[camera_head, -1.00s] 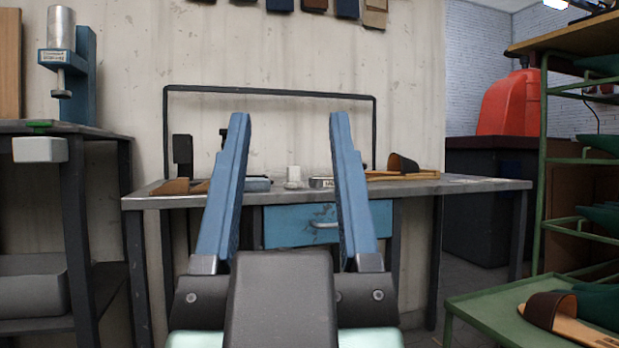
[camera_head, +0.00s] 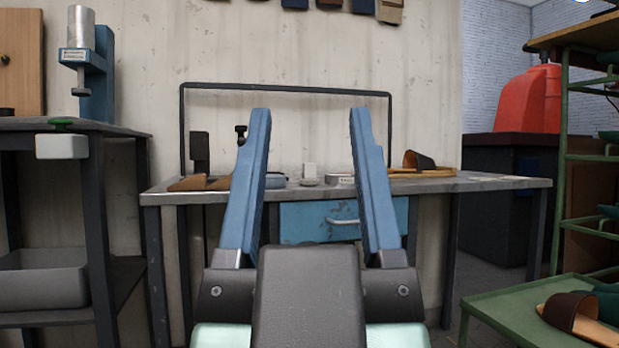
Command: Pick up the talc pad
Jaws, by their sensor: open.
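My gripper (camera_head: 310,115) is open and empty, its two blue fingers pointing up and forward in front of the workbench. Between the fingers, in the background, a small white upright block (camera_head: 309,170) stands on the bench, with a pale low round piece (camera_head: 309,182) at its foot. One of these may be the talc pad; I cannot tell for sure. A small labelled grey item (camera_head: 341,179) lies right of them. A blue-grey item (camera_head: 275,181) is partly hidden by the left finger. The gripper appears apart from all of them.
The grey workbench (camera_head: 500,183) has a blue drawer (camera_head: 300,222) and a dark frame (camera_head: 290,87) at its back. Sandal parts (camera_head: 425,169) lie on its right. A side table (camera_head: 25,125) with a press stands left. A green rack (camera_head: 562,180) and tray (camera_head: 500,303) stand right.

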